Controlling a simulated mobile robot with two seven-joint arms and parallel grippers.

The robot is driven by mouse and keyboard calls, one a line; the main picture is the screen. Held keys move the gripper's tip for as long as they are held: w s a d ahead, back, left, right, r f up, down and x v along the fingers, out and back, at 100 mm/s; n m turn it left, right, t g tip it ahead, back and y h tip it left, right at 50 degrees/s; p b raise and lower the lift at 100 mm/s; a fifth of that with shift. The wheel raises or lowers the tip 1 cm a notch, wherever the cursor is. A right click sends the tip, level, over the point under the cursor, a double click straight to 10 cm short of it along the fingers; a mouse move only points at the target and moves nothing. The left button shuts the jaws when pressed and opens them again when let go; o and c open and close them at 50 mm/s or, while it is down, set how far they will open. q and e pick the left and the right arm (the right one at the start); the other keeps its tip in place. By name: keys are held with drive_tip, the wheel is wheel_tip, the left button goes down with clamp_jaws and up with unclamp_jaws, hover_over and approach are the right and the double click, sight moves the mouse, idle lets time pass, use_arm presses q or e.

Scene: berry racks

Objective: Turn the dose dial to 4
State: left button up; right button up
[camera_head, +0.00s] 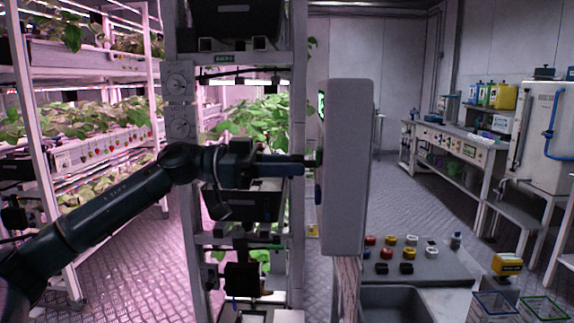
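A tall grey box (347,170) stands in the middle, seen nearly edge-on. Its left face is turned away, and small dark parts stick out from that side. I cannot read any dial numbers or pointer there. My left gripper (303,166) points right, with its fingertips at or very close to the upper dark part on the box's left edge. From this side I cannot tell whether the fingers are open or shut, or whether they touch it. Two round dials (177,103) sit on a rack post to the left, away from the gripper. My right gripper is not in view.
A rack post (299,120) and planted shelves stand behind my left arm. Below right of the box is a grey panel (430,268) with several coloured knobs, beside a yellow device (507,264) and wire baskets. A bench (455,140) and white tank (540,125) stand far right. The middle floor is clear.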

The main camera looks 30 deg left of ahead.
use_arm(q)
drive_tip(key=c, duration=0.4)
